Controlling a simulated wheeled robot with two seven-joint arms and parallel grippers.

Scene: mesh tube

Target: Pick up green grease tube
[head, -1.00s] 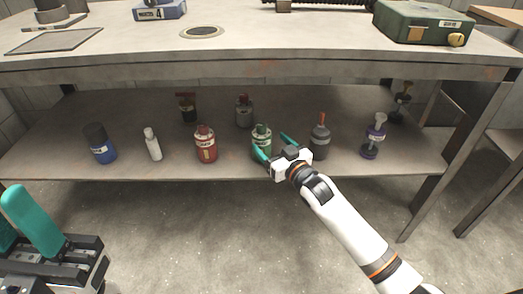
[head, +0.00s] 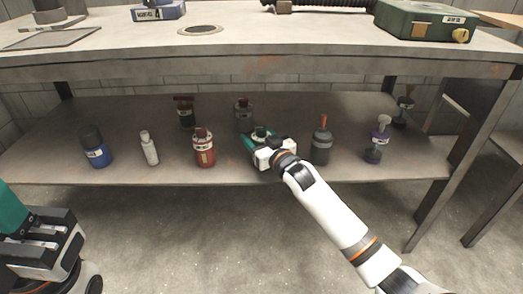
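The green grease tube (head: 260,132) stands on the lower shelf near the middle; its dark top and a little of its body show, and the rest is hidden behind my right gripper. My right gripper (head: 262,140) reaches in from the front right, with its teal fingers apart on either side of the tube. Contact between the fingers and the tube cannot be made out.
On the same shelf, a red bottle (head: 203,149) stands left of the tube and a grey bottle (head: 321,147) right of it. A dark grey bottle (head: 243,114) stands close behind. The workbench top (head: 290,48) overhangs the shelf (head: 115,172).

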